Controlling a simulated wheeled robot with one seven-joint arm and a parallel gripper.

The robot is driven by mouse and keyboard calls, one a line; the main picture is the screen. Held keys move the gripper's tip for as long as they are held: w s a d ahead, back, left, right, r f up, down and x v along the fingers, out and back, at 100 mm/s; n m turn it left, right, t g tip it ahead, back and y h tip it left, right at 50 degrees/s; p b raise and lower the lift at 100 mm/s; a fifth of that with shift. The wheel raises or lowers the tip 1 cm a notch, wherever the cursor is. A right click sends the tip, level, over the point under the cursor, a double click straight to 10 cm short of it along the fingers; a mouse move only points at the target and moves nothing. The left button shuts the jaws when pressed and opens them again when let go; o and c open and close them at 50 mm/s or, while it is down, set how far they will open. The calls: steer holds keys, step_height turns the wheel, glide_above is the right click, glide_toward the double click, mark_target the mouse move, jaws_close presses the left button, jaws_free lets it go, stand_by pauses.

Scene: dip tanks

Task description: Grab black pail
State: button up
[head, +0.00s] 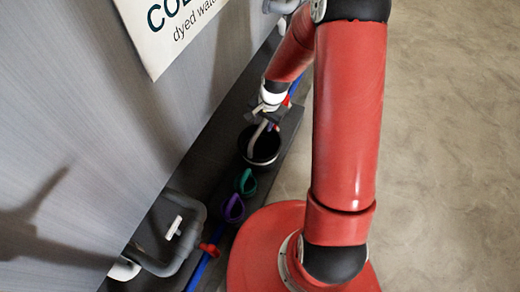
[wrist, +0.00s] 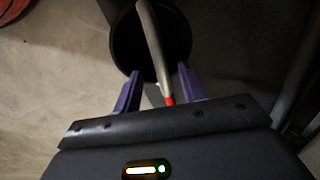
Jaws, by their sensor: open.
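The black pail (head: 249,156) stands upright on the dark ledge beside the wall, below my gripper (head: 266,113). Its grey handle (head: 256,137) rises from the rim towards the jaws. In the wrist view the pail (wrist: 120,45) is at top centre, and a grey bar (wrist: 152,40), seemingly the handle, with a red end crosses its mouth. My gripper (wrist: 159,75) shows two purple fingers, apart, with the bar between them. I see no clear contact with either finger.
A green item (head: 245,183) and a purple item (head: 233,210) sit on the ledge (head: 205,165) nearer than the pail. A grey bent pipe (head: 187,245) and a red valve handle (head: 209,250) are at lower left. Open floor (head: 450,150) lies at right.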

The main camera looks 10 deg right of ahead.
mark_target(260, 129)
steer(key=shift+w+a+f+b, duration=0.1)
steer(key=shift+a+f, duration=0.05)
steer(key=shift+f, duration=0.75)
steer(key=shift+w+a+f+b, duration=0.1)
steer(key=shift+a+f, duration=0.05)
steer(key=shift+f, duration=0.75)
steer(key=shift+w+a+f+b, duration=0.1)
steer(key=shift+a+f, duration=0.05)
steer(key=shift+f, duration=0.75)
steer(key=shift+f+b, duration=0.25)
steer(key=shift+b, duration=0.05)
steer(key=shift+c, duration=0.4)
jaws_close()
